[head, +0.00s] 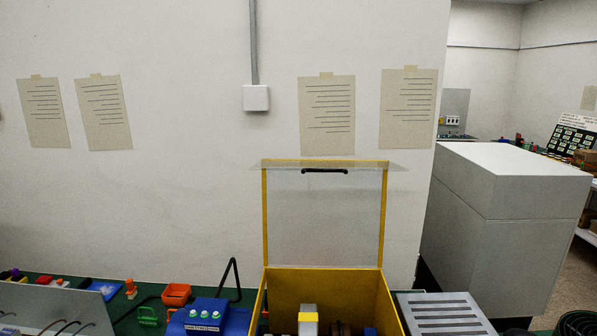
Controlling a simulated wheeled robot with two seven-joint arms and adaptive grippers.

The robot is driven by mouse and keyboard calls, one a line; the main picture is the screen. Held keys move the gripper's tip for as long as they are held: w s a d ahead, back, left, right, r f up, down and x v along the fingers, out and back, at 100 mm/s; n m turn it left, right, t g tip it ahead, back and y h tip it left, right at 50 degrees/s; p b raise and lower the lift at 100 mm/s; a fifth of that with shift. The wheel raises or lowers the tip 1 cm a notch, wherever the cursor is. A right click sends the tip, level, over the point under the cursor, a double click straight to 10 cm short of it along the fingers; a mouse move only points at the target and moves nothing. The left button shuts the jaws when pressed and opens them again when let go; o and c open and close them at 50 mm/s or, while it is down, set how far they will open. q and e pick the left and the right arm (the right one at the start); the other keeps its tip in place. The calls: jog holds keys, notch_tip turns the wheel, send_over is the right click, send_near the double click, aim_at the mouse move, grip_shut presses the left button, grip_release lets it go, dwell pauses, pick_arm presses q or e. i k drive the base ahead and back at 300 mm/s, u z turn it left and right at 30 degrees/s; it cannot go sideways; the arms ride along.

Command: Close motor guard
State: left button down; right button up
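The motor guard is a yellow box (345,283) on the green bench at the bottom middle of the head view. Its clear lid with a yellow frame (384,215) stands upright at the back, so the guard is open. A black handle (324,171) is on the lid's upper edge. Inside the box are a grey and yellow part (308,320) and darker parts, cut off by the lower picture edge. Neither of my grippers is in view.
A blue device with green-white buttons (205,315) and an orange bin (176,294) stand left of the guard. A grey slotted panel (443,313) lies close to its right. A wall with paper sheets is behind. A large grey cabinet (500,220) stands at the right.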

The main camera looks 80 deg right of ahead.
aim_at(308, 165)
jog(key=i, duration=0.85)
jog(key=z, duration=1.85)
jog(key=i, duration=0.35)
jog(key=z, duration=0.6)
